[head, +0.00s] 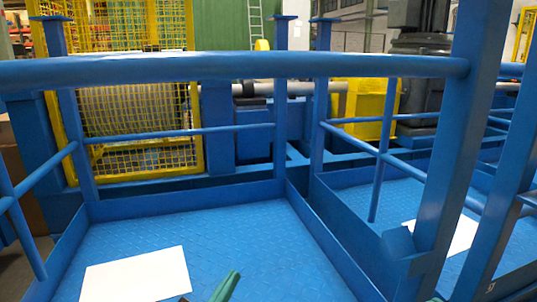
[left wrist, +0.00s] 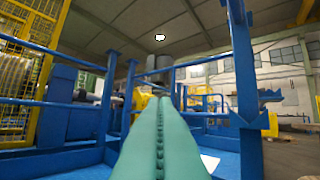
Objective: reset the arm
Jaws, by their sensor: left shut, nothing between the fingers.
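My left gripper (head: 227,285) shows at the bottom edge of the head view, with only its green fingers visible, over the blue platform floor (head: 225,225). In the left wrist view its two long green fingers (left wrist: 155,100) lie against each other, shut and empty, pointing away from the camera. A tiny green tip at the bottom edge, right of centre, may be my right gripper (head: 437,299). Too little of it shows to tell its state.
Blue railings (head: 240,66) and posts (head: 465,140) surround the platform close by. White sheets lie on the floor, one at left (head: 140,275) and one at right (head: 450,235). A yellow mesh cage (head: 140,105) and a yellow box (head: 362,103) stand beyond.

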